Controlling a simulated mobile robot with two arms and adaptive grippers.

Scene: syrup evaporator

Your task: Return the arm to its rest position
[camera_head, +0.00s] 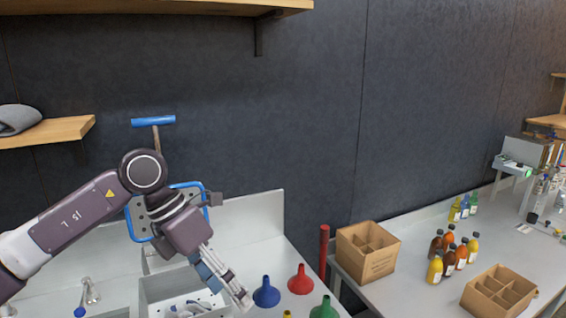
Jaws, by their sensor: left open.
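My left arm comes in from the left, bent at a dark joint, with its forearm angled down to the right. My left gripper (238,293) is open and empty, its fingers pointing down and right beside a blue funnel (266,293). It seems to hang above the bench near the grey bin (167,283); the exact gap cannot be told. My right gripper is not in view.
Red (300,279) and green (324,308) funnels stand right of the blue one. A divided cardboard box (367,252), several bottles (447,257) and a second divided box (498,292) stand on the right bench. Wooden shelves (50,131) project from the dark wall.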

